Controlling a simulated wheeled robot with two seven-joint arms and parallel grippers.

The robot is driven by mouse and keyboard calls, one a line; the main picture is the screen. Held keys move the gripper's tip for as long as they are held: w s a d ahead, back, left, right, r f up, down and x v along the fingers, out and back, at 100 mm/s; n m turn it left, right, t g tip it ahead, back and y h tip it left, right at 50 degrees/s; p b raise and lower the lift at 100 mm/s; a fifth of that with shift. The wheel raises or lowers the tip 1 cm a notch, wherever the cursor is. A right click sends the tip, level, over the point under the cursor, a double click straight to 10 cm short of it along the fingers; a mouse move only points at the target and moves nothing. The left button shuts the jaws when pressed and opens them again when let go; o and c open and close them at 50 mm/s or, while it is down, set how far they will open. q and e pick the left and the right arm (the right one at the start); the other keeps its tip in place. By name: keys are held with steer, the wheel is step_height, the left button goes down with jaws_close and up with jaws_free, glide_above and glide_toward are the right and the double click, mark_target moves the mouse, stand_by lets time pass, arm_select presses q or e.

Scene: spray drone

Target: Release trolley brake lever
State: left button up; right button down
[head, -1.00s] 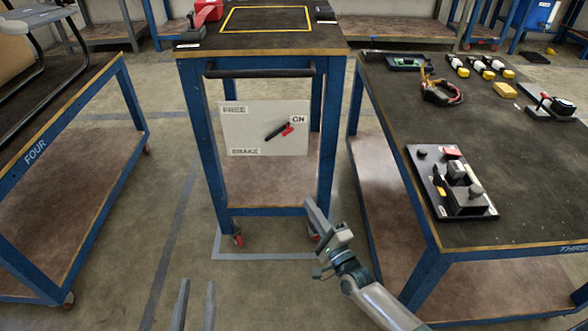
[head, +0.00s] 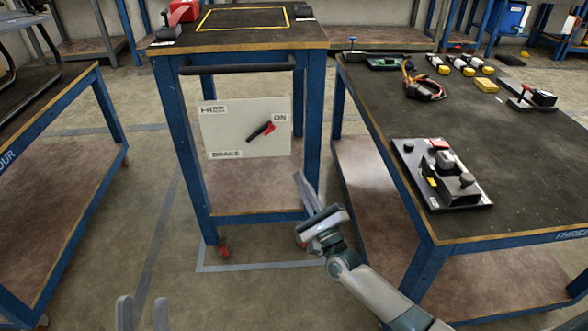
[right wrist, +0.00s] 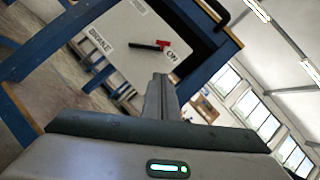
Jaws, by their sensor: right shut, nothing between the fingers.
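The brake lever (head: 258,132) is a black handle with a red end on a white panel (head: 222,138) labelled FREE, ON and BRAKE. Its red end is toward ON at the right. The panel hangs on the front of the blue trolley (head: 186,150), below its black push bar. The lever also shows in the right wrist view (right wrist: 148,46). My right gripper (head: 302,180) is shut and empty, below and to the right of the panel, apart from the lever. My left gripper (head: 142,308) is at the bottom edge, its two fingers apart with nothing visible between them.
A dark-topped bench (head: 500,218) stands at the right with a black switch box (head: 440,172), cables and several small items. Another blue bench (head: 60,180) stands at the left. The floor in front of the trolley is clear.

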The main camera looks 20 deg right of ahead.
steer(key=s+a+r+x, duration=0.1)
steer(key=a+r+x, duration=0.1)
steer(key=x, duration=1)
arm_select(q)
steer(key=shift+r, duration=0.15)
arm_select(e)
steer(key=shift+r, duration=0.1)
arm_select(q)
steer(key=f+g, duration=0.1)
steer(key=d+f+p, duration=0.1)
steer(key=shift+s+d+f+g, duration=0.2)
steer(key=shift+f+g, duration=0.1)
steer(key=shift+g, duration=0.1)
arm_select(e)
steer(key=shift+r+n+y, duration=0.2)
steer(key=shift+n+y, duration=0.2)
steer(key=shift+n, duration=0.1)
